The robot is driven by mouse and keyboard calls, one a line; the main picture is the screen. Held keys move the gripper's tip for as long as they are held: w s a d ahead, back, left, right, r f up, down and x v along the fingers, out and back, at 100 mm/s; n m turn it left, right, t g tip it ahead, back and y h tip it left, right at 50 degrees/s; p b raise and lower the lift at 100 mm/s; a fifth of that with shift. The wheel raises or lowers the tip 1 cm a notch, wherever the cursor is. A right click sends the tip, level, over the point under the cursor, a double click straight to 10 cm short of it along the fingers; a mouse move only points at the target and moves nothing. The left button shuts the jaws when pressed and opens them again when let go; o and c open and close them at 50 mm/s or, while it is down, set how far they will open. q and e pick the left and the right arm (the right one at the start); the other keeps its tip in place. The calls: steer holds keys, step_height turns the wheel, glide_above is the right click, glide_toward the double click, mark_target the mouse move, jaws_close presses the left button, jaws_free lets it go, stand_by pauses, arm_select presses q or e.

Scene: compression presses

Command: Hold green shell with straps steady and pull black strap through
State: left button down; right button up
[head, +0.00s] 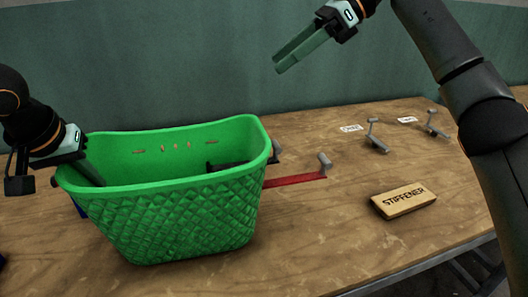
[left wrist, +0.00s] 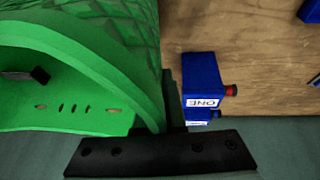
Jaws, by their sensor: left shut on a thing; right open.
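The green shell (head: 180,215), a basket-like tub with a quilted outer wall, stands upright on the table in the head view. Its wall and slots also show in the left wrist view (left wrist: 130,45). A black piece (head: 228,165), perhaps the black strap, lies inside near the right end; a dark end also shows in the left wrist view (left wrist: 38,75). My left gripper (head: 96,180) is shut on the shell's left rim. My right gripper (head: 300,50) is open and empty, high above and behind the shell, apart from it.
A red strip (head: 295,181) lies right of the shell by a grey lever piece (head: 324,164). A STIFFENER block (head: 404,202) sits at right. More grey levers (head: 376,136) and white labels stand behind. A blue box marked ONE (left wrist: 202,75) is beside the shell. The front right table is clear.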

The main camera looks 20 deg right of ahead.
mark_target(277, 144)
steer(key=f+h, duration=0.1)
steer(key=f, duration=0.4)
steer(key=s+a+f+n+g+h, duration=0.1)
steer(key=f+h, duration=0.1)
steer(key=f, duration=0.4)
steer(key=a+f+n+g+h, duration=0.1)
steer(key=f+h, duration=0.1)
steer(key=f, duration=0.4)
steer(key=shift+s+a, duration=0.15)
steer(key=shift+s, duration=0.15)
jaws_close()
stand_by(0.5)
